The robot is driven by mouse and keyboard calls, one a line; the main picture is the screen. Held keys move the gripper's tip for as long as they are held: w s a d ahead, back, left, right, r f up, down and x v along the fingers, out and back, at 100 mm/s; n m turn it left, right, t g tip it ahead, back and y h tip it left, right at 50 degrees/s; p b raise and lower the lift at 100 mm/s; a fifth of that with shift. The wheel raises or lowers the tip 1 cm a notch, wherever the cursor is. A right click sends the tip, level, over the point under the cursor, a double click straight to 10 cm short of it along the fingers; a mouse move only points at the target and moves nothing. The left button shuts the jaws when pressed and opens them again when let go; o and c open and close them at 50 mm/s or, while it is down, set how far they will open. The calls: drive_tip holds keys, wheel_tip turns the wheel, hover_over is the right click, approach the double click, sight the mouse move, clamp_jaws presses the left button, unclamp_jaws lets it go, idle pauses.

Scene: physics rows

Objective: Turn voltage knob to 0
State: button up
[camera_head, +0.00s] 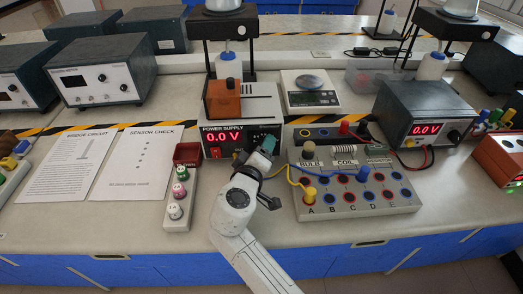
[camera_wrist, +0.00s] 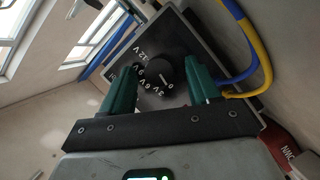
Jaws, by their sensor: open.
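The power supply (camera_head: 240,140) stands at the middle of the bench, its red display reading 0.0 V. Its black round voltage knob (camera_wrist: 171,72) shows in the wrist view, with a white scale from 0 to 12 V around it. A light pointer mark on the knob seems to face near the 0, but it is small. My gripper (camera_head: 266,146) is in front of the supply's right side and hides the knob in the head view. In the wrist view my gripper (camera_wrist: 160,78) is open, its green fingers on either side of the knob. Contact with the knob cannot be told.
A socket board (camera_head: 350,205) with yellow and blue wires stands close to the right of my arm. A narrow strip with several round buttons (camera_head: 176,197) lies to the left. A second supply (camera_head: 425,115) reads 0.0 V at the right. Two paper sheets (camera_head: 128,165) lie further left.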

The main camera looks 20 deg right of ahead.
drive_tip(key=v, duration=1)
drive_tip(key=shift+s+a, duration=0.25)
drive_tip(key=shift+s, duration=0.05)
